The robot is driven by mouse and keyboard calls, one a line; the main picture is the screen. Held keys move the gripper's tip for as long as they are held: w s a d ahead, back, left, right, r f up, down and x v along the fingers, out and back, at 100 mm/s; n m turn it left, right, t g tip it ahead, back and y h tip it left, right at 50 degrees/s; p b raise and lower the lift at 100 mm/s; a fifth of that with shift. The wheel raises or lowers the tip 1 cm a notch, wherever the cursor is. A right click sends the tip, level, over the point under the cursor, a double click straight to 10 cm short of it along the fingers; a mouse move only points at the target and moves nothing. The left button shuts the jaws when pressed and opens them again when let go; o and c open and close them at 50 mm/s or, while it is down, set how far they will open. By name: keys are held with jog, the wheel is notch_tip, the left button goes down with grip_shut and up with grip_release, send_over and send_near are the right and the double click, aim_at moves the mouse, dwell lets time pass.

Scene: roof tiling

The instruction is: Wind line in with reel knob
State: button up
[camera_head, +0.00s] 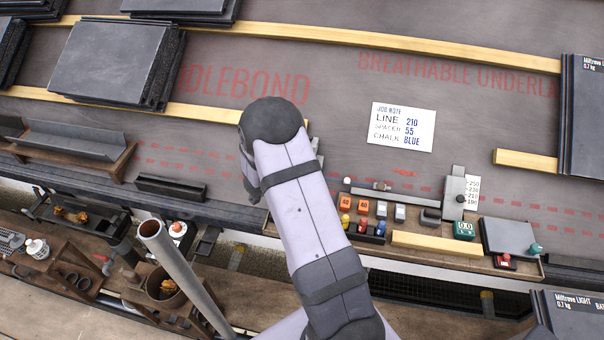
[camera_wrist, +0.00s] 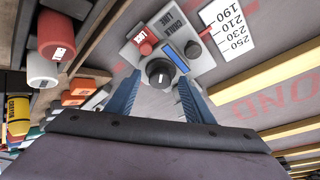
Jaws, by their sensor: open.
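In the head view my arm hides the gripper and this device. The line itself cannot be made out.
The job note (camera_head: 402,127) reads LINE 210, SPACER 55, CHALK BLUE. A wooden tray (camera_head: 440,255) right of my arm holds several small coloured blocks and a gauge with another scale card (camera_head: 472,191). Stacked slates (camera_head: 118,62) lie at upper left. Bare underlay lies around the note.

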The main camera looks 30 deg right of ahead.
jog(key=p+v, duration=0.1)
jog(key=v, duration=0.6)
dwell(0.3)
jog(key=shift+a+r, duration=0.1)
jog(key=shift+a, duration=0.05)
